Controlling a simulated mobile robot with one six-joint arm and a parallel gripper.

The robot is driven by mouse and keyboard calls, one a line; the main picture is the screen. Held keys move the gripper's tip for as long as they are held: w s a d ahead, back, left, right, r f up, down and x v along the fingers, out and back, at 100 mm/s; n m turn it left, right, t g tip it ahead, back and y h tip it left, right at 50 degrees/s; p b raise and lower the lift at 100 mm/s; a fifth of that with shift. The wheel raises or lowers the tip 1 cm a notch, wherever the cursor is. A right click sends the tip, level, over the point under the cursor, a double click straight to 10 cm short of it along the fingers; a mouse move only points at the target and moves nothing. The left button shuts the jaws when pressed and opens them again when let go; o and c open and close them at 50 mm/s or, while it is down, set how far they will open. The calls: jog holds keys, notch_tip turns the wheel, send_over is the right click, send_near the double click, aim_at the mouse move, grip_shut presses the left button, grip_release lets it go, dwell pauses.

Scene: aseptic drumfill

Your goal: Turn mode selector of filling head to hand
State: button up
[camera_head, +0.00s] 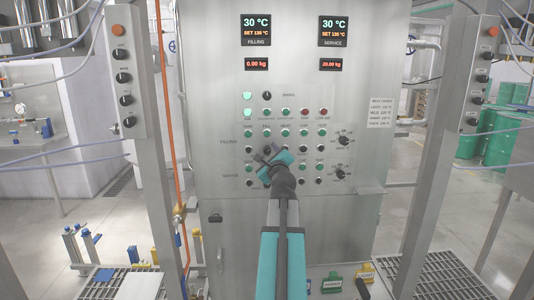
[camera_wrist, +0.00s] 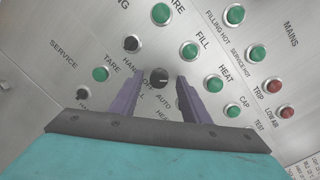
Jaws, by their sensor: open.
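My gripper (camera_head: 268,156) is in front of the lower button rows of the steel control panel (camera_head: 225,80). In the wrist view its two purple fingers (camera_wrist: 160,82) are open, one on each side of a round black selector knob (camera_wrist: 159,76). The knob has a small pale mark at its lower right. Lettering partly hidden by the fingers reads like HAND and AUTO beside it. Neither finger visibly touches the knob; how deep they reach cannot be told. In the head view, my gripper hides this part of the panel.
Green buttons (camera_wrist: 190,50), another black knob (camera_wrist: 132,43) and red buttons (camera_wrist: 287,112) surround the fingers closely. Steel posts with switch boxes stand left (camera_head: 123,80) and right (camera_head: 481,75) of the panel. Green drums (camera_head: 492,130) stand at the far right.

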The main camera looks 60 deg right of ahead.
jog(key=shift+w+d, duration=0.35)
